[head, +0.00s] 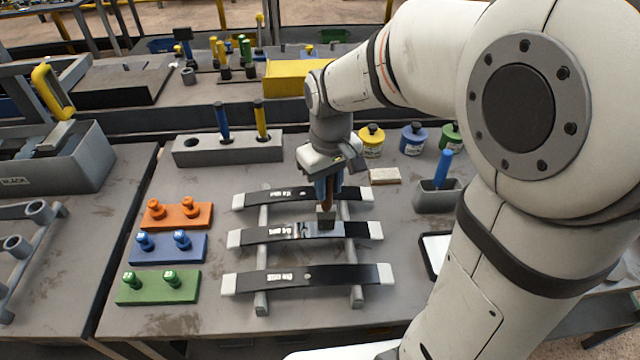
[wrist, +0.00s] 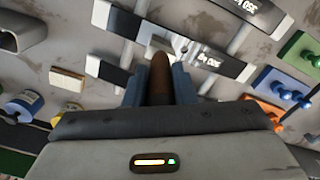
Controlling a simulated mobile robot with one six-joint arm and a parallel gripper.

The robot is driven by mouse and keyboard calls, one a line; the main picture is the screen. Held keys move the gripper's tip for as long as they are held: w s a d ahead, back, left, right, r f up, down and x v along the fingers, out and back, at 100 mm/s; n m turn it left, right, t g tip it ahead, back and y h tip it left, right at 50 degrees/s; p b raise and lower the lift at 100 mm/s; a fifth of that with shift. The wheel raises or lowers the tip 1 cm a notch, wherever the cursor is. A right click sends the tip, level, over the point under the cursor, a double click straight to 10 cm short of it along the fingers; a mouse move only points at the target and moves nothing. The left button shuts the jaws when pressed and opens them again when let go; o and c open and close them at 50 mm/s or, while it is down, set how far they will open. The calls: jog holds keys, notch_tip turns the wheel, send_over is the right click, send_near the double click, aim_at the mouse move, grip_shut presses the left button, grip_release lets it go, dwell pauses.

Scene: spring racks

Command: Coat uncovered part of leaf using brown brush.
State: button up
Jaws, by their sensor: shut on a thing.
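My gripper (head: 328,188) is shut on the upright brown brush (head: 327,196), whose brown handle (wrist: 159,75) shows between the blue fingers in the wrist view. The brush's dark grey head (head: 326,217) is down over the middle leaf (head: 270,235), right of its centre. I cannot tell whether it touches. The middle leaf is mostly black with pale ends; a shiny bare patch (head: 304,230) shows just left of the brush. This patch also shows in the wrist view (wrist: 187,48). A front leaf (head: 330,279) and a back leaf (head: 280,194) are black.
Orange (head: 184,222), blue (head: 190,251) and green (head: 180,291) blocks with knobs lie left of the leaves. A grey holder (head: 190,152) with two brushes stands behind. Yellow (head: 371,143), blue and green pots, a pale block (head: 384,176) and a grey cup (head: 425,197) stand right.

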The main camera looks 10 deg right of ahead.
jog(key=shift+a, duration=0.2)
jog(key=a, duration=0.3)
jog(key=shift+w+a, duration=0.1)
jog(key=shift+a, duration=0.15)
dwell(0.9)
jog(key=shift+r, duration=0.1)
jog(key=shift+r+p, duration=2.45)
jog(key=shift+r, duration=0.5)
